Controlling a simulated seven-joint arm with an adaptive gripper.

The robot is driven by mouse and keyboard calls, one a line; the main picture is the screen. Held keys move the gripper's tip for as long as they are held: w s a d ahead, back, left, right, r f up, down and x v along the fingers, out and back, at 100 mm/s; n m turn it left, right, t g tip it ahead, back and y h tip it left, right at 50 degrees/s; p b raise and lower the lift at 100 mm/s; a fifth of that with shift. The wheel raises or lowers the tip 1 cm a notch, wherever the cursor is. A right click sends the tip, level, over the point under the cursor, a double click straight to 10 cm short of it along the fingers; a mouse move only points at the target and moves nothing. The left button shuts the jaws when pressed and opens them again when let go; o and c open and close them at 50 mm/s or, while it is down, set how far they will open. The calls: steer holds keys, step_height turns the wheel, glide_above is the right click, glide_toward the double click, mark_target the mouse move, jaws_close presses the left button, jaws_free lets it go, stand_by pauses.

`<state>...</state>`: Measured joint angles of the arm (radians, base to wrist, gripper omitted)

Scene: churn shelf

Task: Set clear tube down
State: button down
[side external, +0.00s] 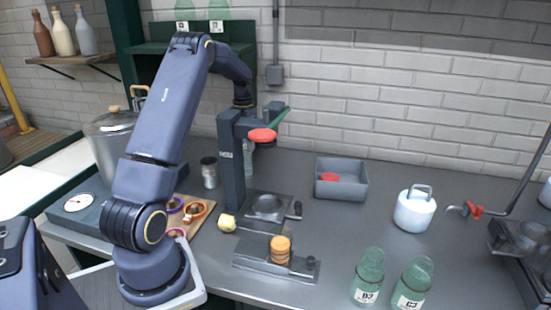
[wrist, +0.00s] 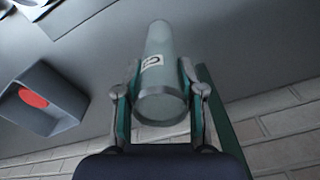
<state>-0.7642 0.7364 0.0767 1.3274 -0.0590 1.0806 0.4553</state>
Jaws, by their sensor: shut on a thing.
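The clear tube (wrist: 160,60) is a pale, translucent cylinder with a small white label. In the wrist view my gripper (wrist: 159,72) is shut on it, with one finger on each side. The tube's near rim faces the camera and its far end points away over the grey surface. In the side external view my gripper is mostly hidden behind a dark blue upright stand (side external: 232,160) with a red disc (side external: 262,135). Only a pale part of the tube (side external: 249,163) shows beside the stand, so I cannot tell whether its lower end touches the counter.
A grey bin (side external: 341,188) holding a red thing stands right of the stand. A metal canister (side external: 209,173) stands left of it. A white lidded pot (side external: 414,210) and two labelled green jars (side external: 368,282) are further right. Bare counter (side external: 345,230) lies between them.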

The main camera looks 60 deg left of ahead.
steer(key=shift+f, duration=0.2)
steer(key=c, duration=0.7)
jaws_free()
steer(key=shift+r, duration=6.2)
steer(key=shift+d+r, duration=0.1)
